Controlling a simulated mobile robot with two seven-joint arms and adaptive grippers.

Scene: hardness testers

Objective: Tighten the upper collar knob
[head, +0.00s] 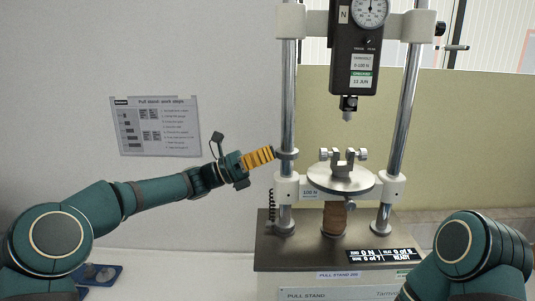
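The pull stand has two upright steel columns. A black knob (439,29) shows on the right end of the upper crosshead. My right arm is at the lower right, with its gripper out of view.
A force gauge (358,45) hangs between the columns above a round table (341,179) with a small clamp. A coiled black cord (271,205) hangs beside the left column. A display (382,255) is at the base front. A work-steps sheet (157,126) is on the wall.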

